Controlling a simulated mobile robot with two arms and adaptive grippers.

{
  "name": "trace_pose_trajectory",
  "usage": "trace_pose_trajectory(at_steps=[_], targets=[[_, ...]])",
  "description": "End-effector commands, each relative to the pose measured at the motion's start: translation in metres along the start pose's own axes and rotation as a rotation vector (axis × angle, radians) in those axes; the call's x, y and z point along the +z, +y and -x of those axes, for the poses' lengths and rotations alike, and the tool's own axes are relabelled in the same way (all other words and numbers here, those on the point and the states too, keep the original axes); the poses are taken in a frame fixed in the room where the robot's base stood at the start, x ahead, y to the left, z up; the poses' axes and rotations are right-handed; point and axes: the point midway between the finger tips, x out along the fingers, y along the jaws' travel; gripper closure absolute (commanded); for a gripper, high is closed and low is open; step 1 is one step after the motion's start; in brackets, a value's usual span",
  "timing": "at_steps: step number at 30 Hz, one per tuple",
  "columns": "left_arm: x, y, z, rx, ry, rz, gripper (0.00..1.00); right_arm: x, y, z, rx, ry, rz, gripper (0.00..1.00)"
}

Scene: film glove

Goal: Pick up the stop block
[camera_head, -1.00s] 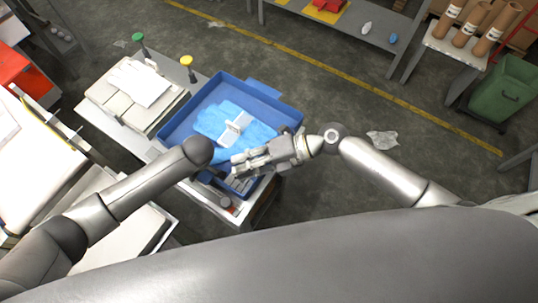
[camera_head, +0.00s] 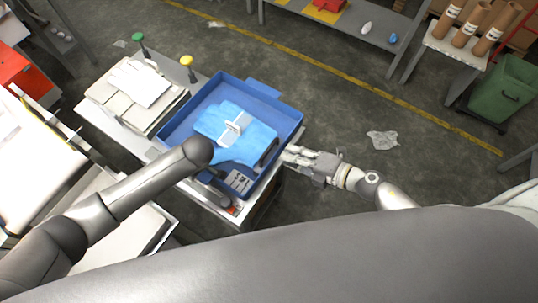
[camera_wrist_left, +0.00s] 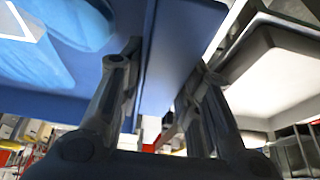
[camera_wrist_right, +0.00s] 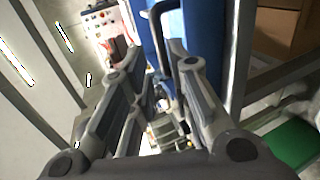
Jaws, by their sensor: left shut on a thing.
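No thing is plain to me as the stop block. A blue tray (camera_head: 270,92) sits on the workbench, with blue film gloves (camera_head: 240,123) and a white band (camera_head: 234,128) around them inside. A dark strip (camera_head: 268,152) lies at the gloves' right end. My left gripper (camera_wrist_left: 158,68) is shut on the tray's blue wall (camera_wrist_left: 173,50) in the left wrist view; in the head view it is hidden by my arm.
A stack with white gloves (camera_head: 138,83) lies left of the tray, near a green-topped post (camera_head: 138,38) and a yellow-topped post (camera_head: 187,62). A grey shelf (camera_head: 345,30) stands behind. A green bin (camera_head: 505,92) is at right. Floor right of the tray is mostly clear.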

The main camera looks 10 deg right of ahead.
Motion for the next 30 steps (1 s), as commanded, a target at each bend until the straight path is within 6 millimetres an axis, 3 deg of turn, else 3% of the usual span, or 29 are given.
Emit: trace_pose_trajectory(at_steps=[3, 11, 19, 29, 30], targets=[[0.0, -0.001, 0.0, -0.002, 0.001, -0.003, 1.0, 0.001, 0.001, -0.019, 0.002, -0.001, 0.0, 0.81], [0.0, -0.001, 0.0, -0.002, 0.001, -0.003, 1.0, -0.001, 0.0, -0.039, 0.002, 0.001, -0.001, 0.81], [0.0, -0.001, 0.0, -0.002, 0.001, -0.003, 1.0, -0.001, -0.001, -0.077, 0.002, 0.002, -0.002, 0.81], [0.0, -0.001, 0.0, -0.002, 0.001, -0.003, 1.0, -0.001, -0.002, -0.084, -0.001, 0.002, 0.0, 0.81], [0.0, -0.001, 0.0, -0.002, 0.001, -0.003, 1.0, -0.001, -0.002, -0.084, -0.001, 0.002, 0.0, 0.87]])
